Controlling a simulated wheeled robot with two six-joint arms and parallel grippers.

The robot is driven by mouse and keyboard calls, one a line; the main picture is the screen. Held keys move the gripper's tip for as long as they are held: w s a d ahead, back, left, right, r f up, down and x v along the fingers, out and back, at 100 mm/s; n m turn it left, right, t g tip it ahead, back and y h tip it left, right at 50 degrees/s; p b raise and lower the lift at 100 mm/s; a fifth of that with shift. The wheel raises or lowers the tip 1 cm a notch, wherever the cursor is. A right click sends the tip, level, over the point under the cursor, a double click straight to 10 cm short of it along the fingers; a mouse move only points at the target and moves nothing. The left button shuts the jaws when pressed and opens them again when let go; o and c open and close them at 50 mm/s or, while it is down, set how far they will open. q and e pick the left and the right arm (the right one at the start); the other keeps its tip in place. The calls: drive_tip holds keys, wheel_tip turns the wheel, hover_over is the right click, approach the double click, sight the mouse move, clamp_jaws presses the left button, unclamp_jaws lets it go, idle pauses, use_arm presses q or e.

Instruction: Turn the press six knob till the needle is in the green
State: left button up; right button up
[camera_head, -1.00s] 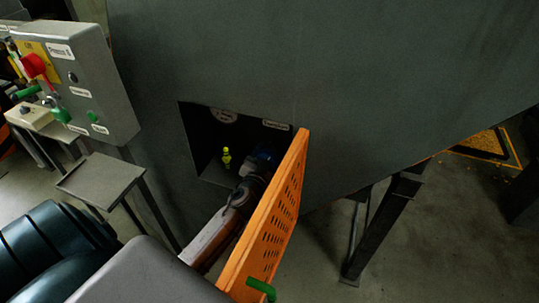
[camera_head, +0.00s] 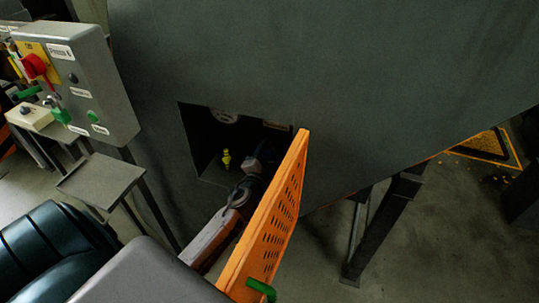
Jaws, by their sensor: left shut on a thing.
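The grey press has a square recess (camera_head: 205,165) in its side, with a perforated orange door (camera_head: 270,225) swung open at its right edge. My left gripper (camera_head: 258,163) reaches into the recess beside the door and is shut on the knob, which is mostly hidden by the gripper and shadow. A small yellow fitting (camera_head: 226,158) stands left of the gripper, apart from it. My right gripper is not in view.
A grey control box (camera_head: 100,85) with a red switch (camera_head: 35,66) and a green padlock stands at the left. A small grey shelf (camera_head: 100,178) is below it. The open door closes off the gripper's right side; its green handle (camera_head: 262,290) points down.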

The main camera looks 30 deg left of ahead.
use_arm(q)
drive_tip(key=shift+m, duration=0.4)
drive_tip(key=o, duration=1)
drive_tip(key=b+v, duration=0.4)
drive_tip(key=v, duration=0.7)
drive_tip(key=shift+d, duration=0.1)
drive_tip(key=shift+w, duration=0.1)
